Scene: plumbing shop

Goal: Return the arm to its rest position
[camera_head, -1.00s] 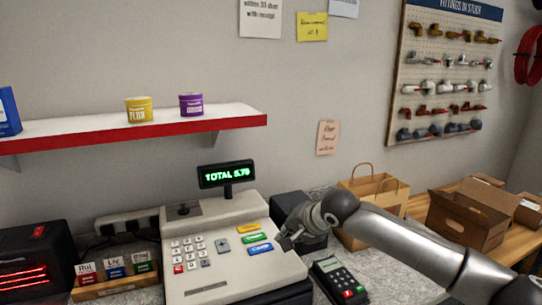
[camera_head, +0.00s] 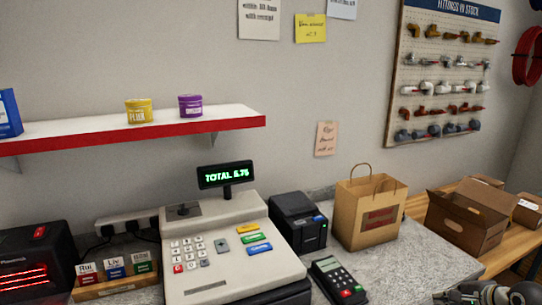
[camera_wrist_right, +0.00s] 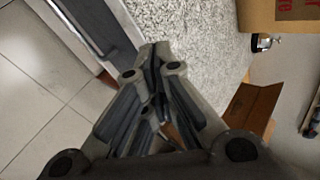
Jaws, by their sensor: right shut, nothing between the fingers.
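My right gripper (camera_wrist_right: 155,55) is shut and empty in the right wrist view, with its fingertips together above the edge of the speckled counter (camera_wrist_right: 195,40). In the head view only a part of my right arm and gripper (camera_head: 470,296) shows at the bottom right corner, low and in front of the counter's right end. My left gripper is not in the head view.
Open cardboard boxes (camera_head: 465,222) sit on a wooden bench. The counter right of the terminal is clear.

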